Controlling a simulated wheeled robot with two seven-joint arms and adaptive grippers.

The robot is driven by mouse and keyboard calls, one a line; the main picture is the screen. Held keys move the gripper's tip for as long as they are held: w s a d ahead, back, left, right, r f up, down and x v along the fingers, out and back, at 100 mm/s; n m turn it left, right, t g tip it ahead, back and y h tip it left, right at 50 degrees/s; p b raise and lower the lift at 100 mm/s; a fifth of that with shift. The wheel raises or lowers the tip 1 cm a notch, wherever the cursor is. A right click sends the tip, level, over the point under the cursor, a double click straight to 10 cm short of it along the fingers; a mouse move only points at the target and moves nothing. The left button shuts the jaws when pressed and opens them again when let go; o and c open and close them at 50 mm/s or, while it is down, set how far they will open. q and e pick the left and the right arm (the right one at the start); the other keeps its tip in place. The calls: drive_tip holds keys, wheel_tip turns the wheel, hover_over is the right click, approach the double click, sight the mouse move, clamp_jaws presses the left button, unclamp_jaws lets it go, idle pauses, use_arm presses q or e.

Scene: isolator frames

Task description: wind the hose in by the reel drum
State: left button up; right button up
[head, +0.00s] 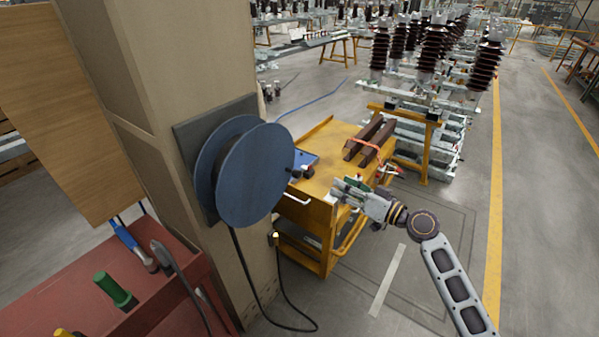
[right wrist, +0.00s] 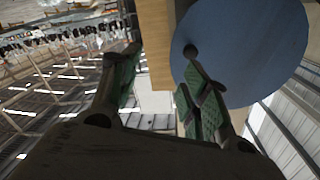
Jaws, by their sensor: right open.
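The blue reel drum (head: 250,178) is mounted on a dark plate on a beige column. A small dark knob (head: 296,173) shows at its right rim; in the right wrist view the knob (right wrist: 190,51) stands out against the blue disc (right wrist: 255,45). A dark hose (head: 240,262) hangs from the drum, loops on the floor and rises to a pale-tipped end (head: 275,238). My right gripper (head: 341,187) is open and empty, right of the knob and apart from it. In the right wrist view the knob is near one green-padded finger's tip. My left gripper is not in view.
A yellow cart (head: 333,160) with brown bars stands behind the drum and my right gripper. A red bench (head: 130,300) with a green-handled tool is at lower left. Insulator racks stand at the back. The floor at right is clear.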

sight(300, 175)
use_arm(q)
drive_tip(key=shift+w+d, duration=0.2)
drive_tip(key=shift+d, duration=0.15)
use_arm(e)
drive_tip(key=shift+s+a+r+n+g+y, duration=0.35)
drive_tip(key=shift+s+a+n+g+y, duration=0.25)
drive_tip(key=shift+n, duration=0.55)
drive_tip(key=shift+s+a+r+n+g+y, duration=0.3)
drive_tip(key=shift+s+a+n+g+y, duration=0.3)
drive_tip(key=shift+n, duration=0.55)
drive_tip(key=p+x, duration=0.3)
drive_tip(key=x, duration=0.9)
drive_tip(key=shift+w+p, duration=0.15)
drive_tip(key=shift+p, duration=0.25)
drive_tip(key=shift+w+a, duration=0.35)
drive_tip(key=shift+a, duration=0.25)
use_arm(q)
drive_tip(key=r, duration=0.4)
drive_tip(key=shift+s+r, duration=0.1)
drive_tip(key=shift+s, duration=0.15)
